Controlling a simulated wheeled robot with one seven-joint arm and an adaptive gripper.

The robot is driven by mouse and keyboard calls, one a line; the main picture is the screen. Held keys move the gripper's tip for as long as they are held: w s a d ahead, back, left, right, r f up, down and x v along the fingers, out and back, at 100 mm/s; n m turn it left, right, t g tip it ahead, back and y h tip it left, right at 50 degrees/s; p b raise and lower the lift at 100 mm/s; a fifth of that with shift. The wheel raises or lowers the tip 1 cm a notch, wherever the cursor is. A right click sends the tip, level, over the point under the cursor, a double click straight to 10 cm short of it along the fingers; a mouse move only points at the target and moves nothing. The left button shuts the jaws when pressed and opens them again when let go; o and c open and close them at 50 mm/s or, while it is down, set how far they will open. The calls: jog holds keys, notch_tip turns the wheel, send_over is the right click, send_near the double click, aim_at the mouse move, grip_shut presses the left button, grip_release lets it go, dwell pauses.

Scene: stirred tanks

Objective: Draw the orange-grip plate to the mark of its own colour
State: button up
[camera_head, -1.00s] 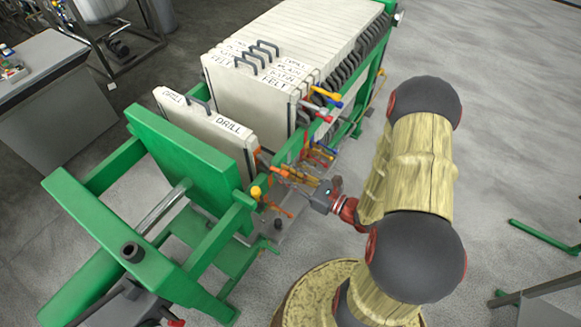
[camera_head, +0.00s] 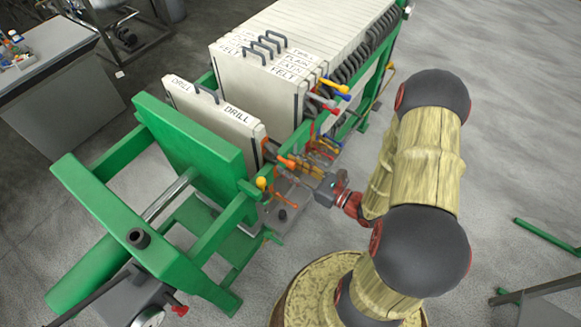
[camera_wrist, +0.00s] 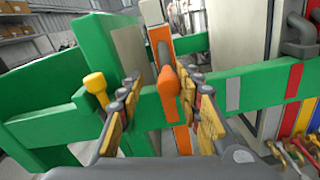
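The orange grip (camera_wrist: 169,84) shows in the middle of the wrist view, on a dark arm at the side of the plate. In the head view, the grip (camera_head: 286,162) sticks out from the pale plate marked DRILL (camera_head: 213,112). This plate stands apart from the plate stack, near the green end plate. My gripper (camera_wrist: 168,112) is open, with one finger on each side of the grip and gaps beside it. It also shows in the head view (camera_head: 302,171). An orange strip (camera_wrist: 183,138) shows behind and below the grip; I cannot tell if it is the mark.
A green rail (camera_wrist: 254,86) runs alongside, with grey, red, yellow and blue bands. A yellow knob (camera_wrist: 96,84) stands left of my fingers. The stack of pale plates (camera_head: 300,50) has other coloured grips (camera_head: 335,87). Open floor lies to the right.

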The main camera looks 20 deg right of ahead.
jog(key=shift+d+f, duration=0.1)
jog(key=shift+f, duration=0.05)
jog(key=v, duration=0.5)
jog(key=shift+s+d, duration=0.1)
jog(key=shift+s, duration=0.15)
jog(key=shift+s+d, duration=0.1)
jog(key=shift+s, duration=0.2)
jog(key=shift+s+d, duration=0.15)
jog(key=shift+d, duration=0.1)
jog(key=shift+v, duration=2.65)
